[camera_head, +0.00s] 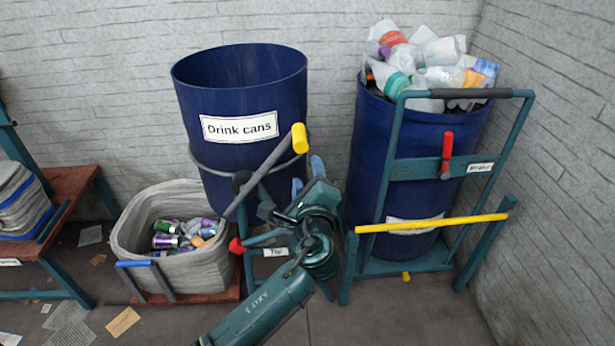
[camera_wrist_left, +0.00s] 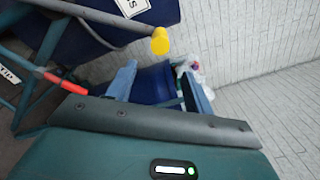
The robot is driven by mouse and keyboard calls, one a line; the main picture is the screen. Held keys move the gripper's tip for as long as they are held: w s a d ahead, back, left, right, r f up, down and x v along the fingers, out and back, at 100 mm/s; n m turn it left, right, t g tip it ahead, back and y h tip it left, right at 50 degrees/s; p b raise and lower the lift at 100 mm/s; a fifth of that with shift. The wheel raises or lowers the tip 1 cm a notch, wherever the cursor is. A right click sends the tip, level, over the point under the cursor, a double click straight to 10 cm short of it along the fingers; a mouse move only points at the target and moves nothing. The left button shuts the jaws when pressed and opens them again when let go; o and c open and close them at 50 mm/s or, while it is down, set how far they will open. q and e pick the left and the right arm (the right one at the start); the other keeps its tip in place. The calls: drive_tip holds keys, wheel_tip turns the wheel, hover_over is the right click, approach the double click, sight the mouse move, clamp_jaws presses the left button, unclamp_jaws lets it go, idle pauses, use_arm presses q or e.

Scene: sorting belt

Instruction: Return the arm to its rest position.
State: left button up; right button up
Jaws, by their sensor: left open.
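My left arm rises from the bottom centre of the head view. Its gripper (camera_head: 307,176) is in front of the gap between the two blue drums, just right of a lever with a yellow handle (camera_head: 299,138). In the left wrist view the two blue fingers of the left gripper (camera_wrist_left: 161,86) stand apart with nothing between them. The yellow handle also shows there (camera_wrist_left: 160,41), ahead of the fingers and apart from them. My right gripper is in neither view.
The "Drink cans" drum (camera_head: 240,100) is tipped on its frame behind a grey bin (camera_head: 130,240) of cans. At right, a drum (camera_head: 375,140) heaped with plastic bottles stands in a teal frame with a yellow bar (camera_head: 435,223). A wooden bench (camera_head: 72,185) is at left.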

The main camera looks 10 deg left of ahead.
use_arm(q)
drive_tip(key=s+a+f+n+g, duration=0.8)
drive_tip(key=s+a+f+n, duration=0.25)
drive_tip(key=s+f, duration=0.2)
drive_tip(key=s+a+f+n+g+h, duration=0.1)
drive_tip(key=s+n+g+h, duration=0.3)
drive_tip(key=s, duration=0.6)
drive_tip(key=s+a+f+n+g, duration=0.15)
drive_tip(key=s+n, duration=0.35)
drive_tip(key=s, duration=0.5)
drive_tip(key=w+d+t+h+p, duration=0.3)
drive_tip(key=w+d+t+p, duration=0.2)
drive_tip(key=d+t+p, duration=0.1)
drive_tip(key=shift+w+d, duration=0.15)
drive_tip(key=shift+d, duration=0.15)
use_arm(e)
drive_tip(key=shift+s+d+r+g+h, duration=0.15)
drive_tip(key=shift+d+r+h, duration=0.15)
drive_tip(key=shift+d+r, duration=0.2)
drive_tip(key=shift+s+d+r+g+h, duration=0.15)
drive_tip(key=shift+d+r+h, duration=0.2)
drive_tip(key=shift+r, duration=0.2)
use_arm(q)
drive_tip(key=shift+t, duration=0.25)
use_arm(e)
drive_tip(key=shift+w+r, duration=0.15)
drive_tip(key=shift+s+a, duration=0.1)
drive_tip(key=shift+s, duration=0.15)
